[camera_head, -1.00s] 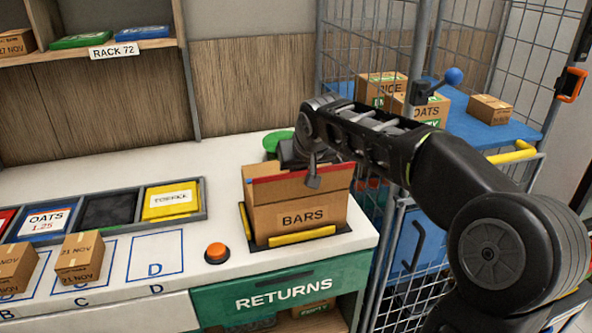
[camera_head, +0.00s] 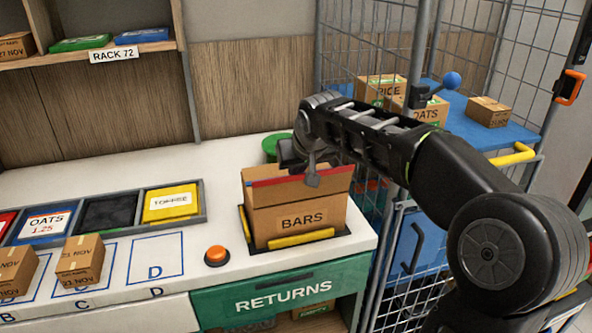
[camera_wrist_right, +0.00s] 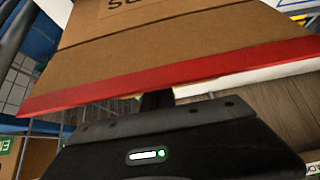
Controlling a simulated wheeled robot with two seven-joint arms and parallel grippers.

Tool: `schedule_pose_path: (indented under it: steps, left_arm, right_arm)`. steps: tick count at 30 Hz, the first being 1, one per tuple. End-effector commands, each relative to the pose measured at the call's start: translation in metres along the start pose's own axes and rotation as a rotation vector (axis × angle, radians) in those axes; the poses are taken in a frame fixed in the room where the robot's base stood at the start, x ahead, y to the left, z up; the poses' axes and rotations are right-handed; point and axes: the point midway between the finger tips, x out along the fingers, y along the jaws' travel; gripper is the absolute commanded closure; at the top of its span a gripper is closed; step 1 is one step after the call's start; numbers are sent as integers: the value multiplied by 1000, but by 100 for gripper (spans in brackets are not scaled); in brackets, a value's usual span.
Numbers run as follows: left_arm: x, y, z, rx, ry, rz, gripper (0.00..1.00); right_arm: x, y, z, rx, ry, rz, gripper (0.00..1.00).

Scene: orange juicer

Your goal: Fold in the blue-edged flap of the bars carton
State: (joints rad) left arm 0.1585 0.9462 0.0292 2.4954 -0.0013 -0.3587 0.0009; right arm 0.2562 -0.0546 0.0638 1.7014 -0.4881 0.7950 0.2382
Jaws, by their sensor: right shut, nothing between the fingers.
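The bars carton (camera_head: 300,218) stands upright on the counter, its lettered side facing me. A red-edged flap (camera_head: 278,190) rises along its near top side; it also shows large in the right wrist view (camera_wrist_right: 190,72). My right gripper (camera_head: 312,180) is shut and empty at the red edge, above the carton. In the right wrist view its dark fingers (camera_wrist_right: 157,98) are partly covered by that edge; I cannot tell whether they touch it. My left gripper is out of view.
Yellow-edged holders (camera_head: 302,238) flank the carton's base. An orange button (camera_head: 216,254) and a tray of coloured bins (camera_head: 110,211) lie to the left. A green round object (camera_head: 272,143) is behind. A wire cage (camera_head: 395,60) stands at the right.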

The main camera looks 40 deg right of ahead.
Motion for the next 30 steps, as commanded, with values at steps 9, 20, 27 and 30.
schedule_pose_path:
  steps: [9, 20, 27, 30]
  left_arm:
    - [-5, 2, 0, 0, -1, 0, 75]
    - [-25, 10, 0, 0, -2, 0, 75]
    - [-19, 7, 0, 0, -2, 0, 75]
    - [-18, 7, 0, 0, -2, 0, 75]
  right_arm:
    - [-6, 0, -5, 0, 3, 0, 100]
    - [-50, 3, -25, -2, 6, -1, 100]
    - [-102, 2, -17, -2, 4, -2, 100]
    - [-116, 2, -15, -2, 3, -2, 100]
